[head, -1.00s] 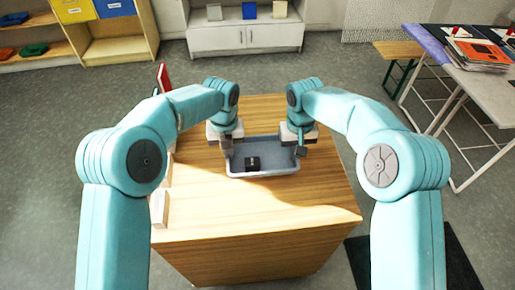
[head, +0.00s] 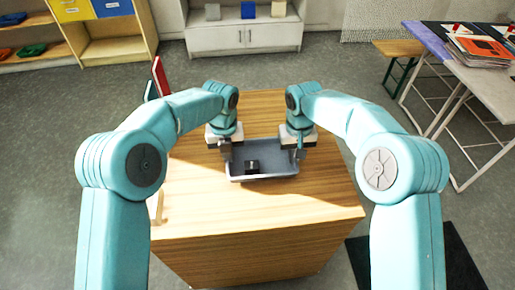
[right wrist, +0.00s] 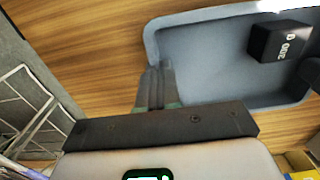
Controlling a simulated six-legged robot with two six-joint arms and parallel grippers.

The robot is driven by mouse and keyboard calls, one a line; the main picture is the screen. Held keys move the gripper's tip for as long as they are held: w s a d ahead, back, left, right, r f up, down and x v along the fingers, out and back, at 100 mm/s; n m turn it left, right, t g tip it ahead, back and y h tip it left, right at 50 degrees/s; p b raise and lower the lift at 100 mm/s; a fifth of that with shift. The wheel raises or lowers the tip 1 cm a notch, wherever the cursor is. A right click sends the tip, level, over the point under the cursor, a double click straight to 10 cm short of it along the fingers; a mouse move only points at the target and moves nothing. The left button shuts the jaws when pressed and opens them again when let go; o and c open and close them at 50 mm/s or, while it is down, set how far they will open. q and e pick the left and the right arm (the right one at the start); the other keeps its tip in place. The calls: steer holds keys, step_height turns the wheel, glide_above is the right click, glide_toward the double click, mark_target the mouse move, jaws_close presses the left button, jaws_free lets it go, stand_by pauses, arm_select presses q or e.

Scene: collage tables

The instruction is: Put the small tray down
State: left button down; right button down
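The small tray (head: 263,178) is a grey-blue shallow tray over the wooden table, between my two grippers. A small black box (head: 252,166) lies in it. My left gripper (head: 228,153) is at the tray's left side and my right gripper (head: 298,152) at its right side. In the right wrist view my right fingers (right wrist: 156,85) are close together at the rim of the tray (right wrist: 200,75), and seem shut on it. The left fingertips are too small to read clearly. Whether the tray's underside touches the table is hidden.
The wooden table (head: 250,215) has bare top in front of the tray. Another table (head: 470,85) with papers is at the right.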

arm_select(q)
steer(key=shift+f+b, duration=0.35)
steer(key=shift+f, duration=0.3)
arm_select(e)
steer(key=shift+f, duration=0.65)
arm_select(q)
steer(key=c, duration=1.4)
jaws_free()
arm_select(e)
steer(key=c, duration=1.4)
jaws_free()
steer(key=shift+r, duration=0.1)
arm_select(q)
steer(key=shift+o, duration=0.2)
steer(key=shift+r, duration=0.15)
arm_select(e)
steer(key=shift+o, duration=0.2)
steer(key=shift+r, duration=0.45)
arm_select(q)
step_height(320, 180, up, 12)
arm_select(e)
step_height(320, 180, up, 11)
